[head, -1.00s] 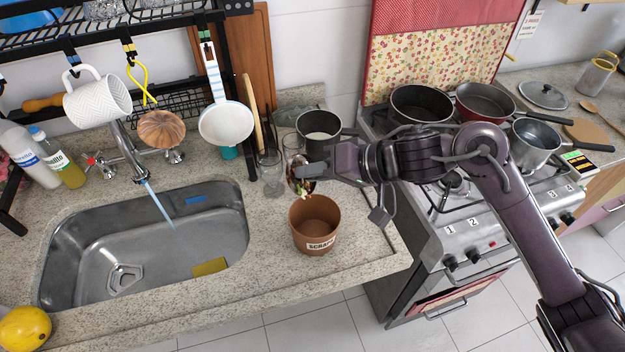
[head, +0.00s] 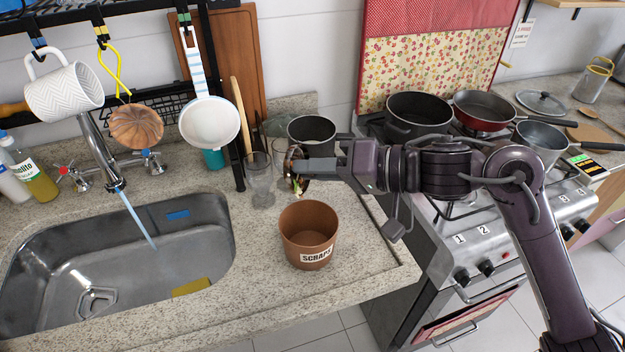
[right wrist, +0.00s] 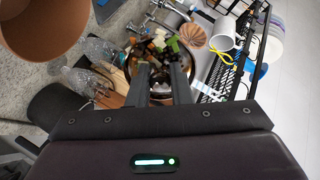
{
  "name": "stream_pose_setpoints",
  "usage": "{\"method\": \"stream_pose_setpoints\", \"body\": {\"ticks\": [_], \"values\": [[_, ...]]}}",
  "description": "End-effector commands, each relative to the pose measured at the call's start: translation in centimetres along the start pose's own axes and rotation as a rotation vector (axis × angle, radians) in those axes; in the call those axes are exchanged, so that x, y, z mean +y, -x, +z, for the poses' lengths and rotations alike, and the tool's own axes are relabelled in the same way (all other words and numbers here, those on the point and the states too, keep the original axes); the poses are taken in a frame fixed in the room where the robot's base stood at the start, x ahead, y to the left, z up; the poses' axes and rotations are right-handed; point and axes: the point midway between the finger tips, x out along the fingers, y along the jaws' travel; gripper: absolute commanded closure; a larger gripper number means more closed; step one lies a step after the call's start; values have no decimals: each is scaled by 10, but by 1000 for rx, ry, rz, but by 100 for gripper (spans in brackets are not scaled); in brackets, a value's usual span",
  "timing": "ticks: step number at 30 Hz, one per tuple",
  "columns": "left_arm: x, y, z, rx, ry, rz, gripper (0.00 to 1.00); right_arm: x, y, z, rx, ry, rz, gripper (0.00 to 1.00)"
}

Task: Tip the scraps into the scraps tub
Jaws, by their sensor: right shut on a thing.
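The brown scraps tub (head: 308,238), labelled SCRAPS, stands upright on the counter right of the sink. No scraps show inside it from the head view; it also shows at the upper left of the right wrist view (right wrist: 40,25). My right gripper (head: 300,168) is shut on a small dark bowl (head: 297,184), above and just behind the tub. The bowl looks tilted, mostly hidden by the gripper in the head view. In the right wrist view, mixed scraps (right wrist: 160,45) in green, orange and white lie in the bowl, beyond my fingers (right wrist: 166,80). My left gripper is not in view.
Clear glasses (head: 260,182) and a dark pot (head: 312,133) stand close behind the bowl. The sink (head: 120,265) with running water is at left, and the stove (head: 475,235) at right. Counter around the tub's front is clear.

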Motion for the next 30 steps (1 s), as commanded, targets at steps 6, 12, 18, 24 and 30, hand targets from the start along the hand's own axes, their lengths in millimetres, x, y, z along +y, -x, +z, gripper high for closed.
{"method": "stream_pose_setpoints", "body": {"ticks": [6, 12, 18, 24, 30], "values": [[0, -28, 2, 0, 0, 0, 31, 4, 1, 3, 33, 1, -52, 100], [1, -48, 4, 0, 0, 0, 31, 7, 4, 5, 68, -3, -113, 100], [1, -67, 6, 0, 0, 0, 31, 9, 7, 7, 132, -3, -218, 100], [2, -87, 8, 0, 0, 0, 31, 12, 11, 8, 200, -4, -327, 100], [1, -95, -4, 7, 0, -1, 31, 12, 14, 7, 250, -1, -407, 100]]}}
